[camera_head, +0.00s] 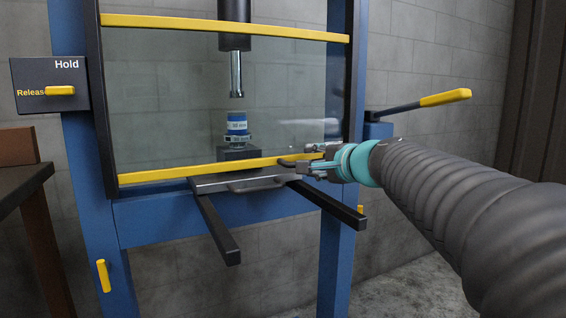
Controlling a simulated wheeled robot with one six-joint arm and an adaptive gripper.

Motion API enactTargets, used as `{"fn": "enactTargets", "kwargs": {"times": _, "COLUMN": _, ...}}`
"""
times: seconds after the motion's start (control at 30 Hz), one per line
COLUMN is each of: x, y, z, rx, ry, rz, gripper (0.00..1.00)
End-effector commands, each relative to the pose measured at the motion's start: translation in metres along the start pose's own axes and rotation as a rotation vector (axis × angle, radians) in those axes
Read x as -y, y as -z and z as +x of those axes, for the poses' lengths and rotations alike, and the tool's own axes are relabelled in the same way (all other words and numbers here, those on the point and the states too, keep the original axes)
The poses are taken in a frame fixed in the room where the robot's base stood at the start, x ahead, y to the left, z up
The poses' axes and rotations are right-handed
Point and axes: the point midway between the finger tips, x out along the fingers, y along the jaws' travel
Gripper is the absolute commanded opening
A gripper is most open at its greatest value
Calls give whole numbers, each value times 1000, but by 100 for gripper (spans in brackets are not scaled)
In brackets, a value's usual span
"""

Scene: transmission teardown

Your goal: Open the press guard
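The press guard (170,110) is a clear panel with a yellow bar (225,25) along its top and another yellow bar (170,175) along its bottom. It covers the front of the blue press frame (75,190).
Behind the guard are a ram (236,70) and a blue labelled part (237,124). Two dark rails (217,232) jut forward below a grey plate. A Hold/Release box (48,84) is at left, and a yellow-handled lever (445,97) sticks out at right. A wooden bench (20,180) stands at far left.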

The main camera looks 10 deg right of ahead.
Motion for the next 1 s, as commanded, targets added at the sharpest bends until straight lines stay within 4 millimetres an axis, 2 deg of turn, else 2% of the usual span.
{"fn": "enactTargets", "kwargs": {"times": 0.07, "x": 0, "y": 0, "z": 0, "rx": 0, "ry": 0, "rz": 0, "gripper": 37}}
{"fn": "enactTargets", "kwargs": {"times": 0.2, "x": 0, "y": 0, "z": 0, "rx": 0, "ry": 0, "rz": 0, "gripper": 2}}
{"fn": "enactTargets", "kwargs": {"times": 0.23, "x": 0, "y": 0, "z": 0, "rx": 0, "ry": 0, "rz": 0, "gripper": 0}}
{"fn": "enactTargets", "kwargs": {"times": 0.5, "x": 1, "y": 0, "z": -1, "rx": 0, "ry": 0, "rz": 0, "gripper": 0}}
{"fn": "enactTargets", "kwargs": {"times": 0.67, "x": 17, "y": 0, "z": -4, "rx": 0, "ry": 1, "rz": 0, "gripper": 0}}
{"fn": "enactTargets", "kwargs": {"times": 0.77, "x": 37, "y": 0, "z": -8, "rx": -1, "ry": 2, "rz": -2, "gripper": 0}}
{"fn": "enactTargets", "kwargs": {"times": 1.0, "x": 105, "y": 0, "z": -22, "rx": 0, "ry": 3, "rz": -2, "gripper": 0}}
